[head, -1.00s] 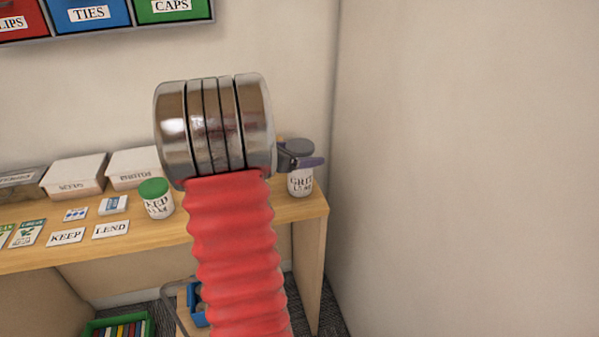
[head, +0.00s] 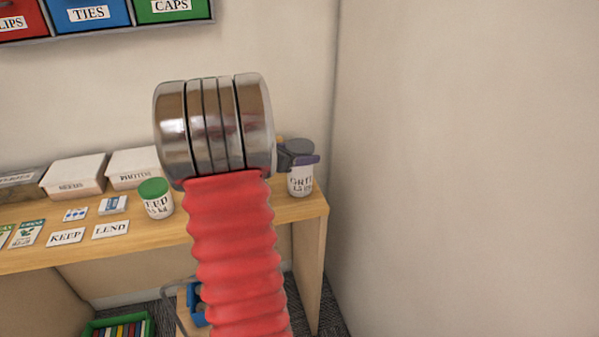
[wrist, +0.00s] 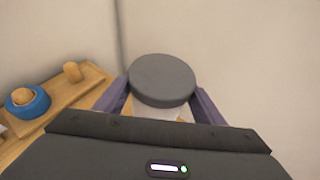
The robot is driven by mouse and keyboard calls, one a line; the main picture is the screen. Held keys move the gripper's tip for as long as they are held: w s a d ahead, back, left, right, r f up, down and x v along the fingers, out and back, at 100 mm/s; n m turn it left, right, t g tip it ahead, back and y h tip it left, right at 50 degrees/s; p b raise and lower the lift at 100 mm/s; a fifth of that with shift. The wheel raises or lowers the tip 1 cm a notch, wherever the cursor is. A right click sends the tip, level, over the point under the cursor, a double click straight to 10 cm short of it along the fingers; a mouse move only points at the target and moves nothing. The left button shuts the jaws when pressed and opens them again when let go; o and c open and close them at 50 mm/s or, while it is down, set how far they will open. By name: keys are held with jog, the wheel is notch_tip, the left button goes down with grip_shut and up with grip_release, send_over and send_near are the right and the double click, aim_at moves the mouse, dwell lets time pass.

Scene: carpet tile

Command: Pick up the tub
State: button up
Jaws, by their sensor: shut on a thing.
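The tub (head: 300,182) is white with a dark printed label and stands near the right end of the wooden bench. Its dark grey lid (wrist: 162,78) shows from above in the wrist view. My gripper (wrist: 158,90) has a purple finger on each side of the tub, just under the lid, and is shut on it. Another white tub (head: 157,203) with a green lid stands to the left, apart from my gripper.
The bench (head: 312,207) ends just right of the tub, near a bare wall (head: 460,170). Cards and white boxes (head: 75,174) lie to the left. Labelled bins (head: 90,14) hang above. The wrist view shows a blue ring (wrist: 27,102) with a tan piece inside.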

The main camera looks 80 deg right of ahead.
jog(key=shift+s, duration=0.1)
grip_shut()
jog(key=shift+r, duration=0.15)
jog(key=shift+r, duration=0.1)
jog(key=shift+r, duration=0.6)
notch_tip(320, 180, up, 9)
jog(key=shift+f, duration=0.15)
dwell(0.5)
